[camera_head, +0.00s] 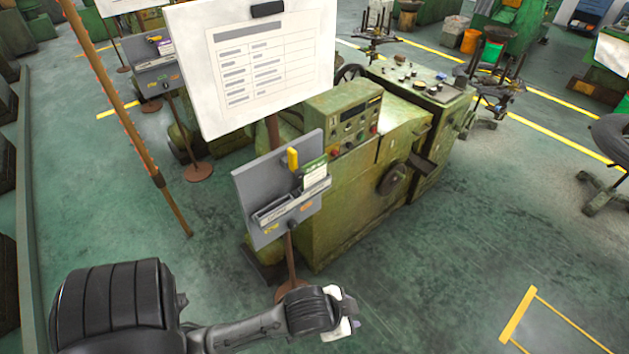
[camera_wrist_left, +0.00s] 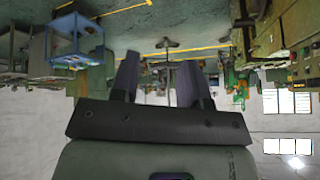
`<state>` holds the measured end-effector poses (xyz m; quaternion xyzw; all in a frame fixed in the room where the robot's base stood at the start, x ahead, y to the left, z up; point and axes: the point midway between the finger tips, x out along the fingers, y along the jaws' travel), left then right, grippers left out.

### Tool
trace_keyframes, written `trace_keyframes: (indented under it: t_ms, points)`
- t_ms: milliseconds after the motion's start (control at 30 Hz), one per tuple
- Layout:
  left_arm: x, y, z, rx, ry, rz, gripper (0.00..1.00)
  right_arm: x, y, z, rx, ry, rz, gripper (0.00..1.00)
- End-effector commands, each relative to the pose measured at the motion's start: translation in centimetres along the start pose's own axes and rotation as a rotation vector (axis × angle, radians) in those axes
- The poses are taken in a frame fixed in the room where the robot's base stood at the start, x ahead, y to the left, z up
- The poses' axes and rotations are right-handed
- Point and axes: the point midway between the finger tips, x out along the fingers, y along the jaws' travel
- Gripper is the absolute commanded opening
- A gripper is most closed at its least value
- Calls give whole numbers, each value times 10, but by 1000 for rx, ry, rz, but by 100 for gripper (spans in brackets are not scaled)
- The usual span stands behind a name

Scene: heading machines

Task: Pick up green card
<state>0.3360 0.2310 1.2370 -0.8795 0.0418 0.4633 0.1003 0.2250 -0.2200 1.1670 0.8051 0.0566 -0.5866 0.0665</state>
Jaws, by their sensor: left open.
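A green and white card (camera_head: 315,174) stands upright in the right part of a grey holder board (camera_head: 248,184), which is mounted on a stand in front of a green machine. My left gripper (camera_head: 346,318) is low in the head view, below and to the right of the holder and apart from it. Its two fingers are spread with nothing between them in the left wrist view (camera_wrist_left: 157,72). The card cannot be made out in the left wrist view, which looks upside down. My right gripper is not in view.
A yellow marker-like object (camera_head: 292,159) sits on the board beside the card. A large white sign (camera_head: 262,70) hangs above the board. The green machine (camera_head: 365,170) stands close behind. A brown pole (camera_head: 128,120) leans at left.

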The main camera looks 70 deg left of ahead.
Motion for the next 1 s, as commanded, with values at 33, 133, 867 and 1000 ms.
trace_keyframes:
  t_ms: [33, 133, 867, 1000]
  points:
    - [4, -14, -29, 30, 79, -40, 42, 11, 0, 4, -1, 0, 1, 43]
    - [-5, -36, -79, 88, 204, -110, 42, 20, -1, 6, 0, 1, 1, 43]
    - [-212, -356, -352, 387, 675, -1439, 42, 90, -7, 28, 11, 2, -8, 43]
    - [-269, -404, -374, 650, 707, -1751, 42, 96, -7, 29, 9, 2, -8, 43]
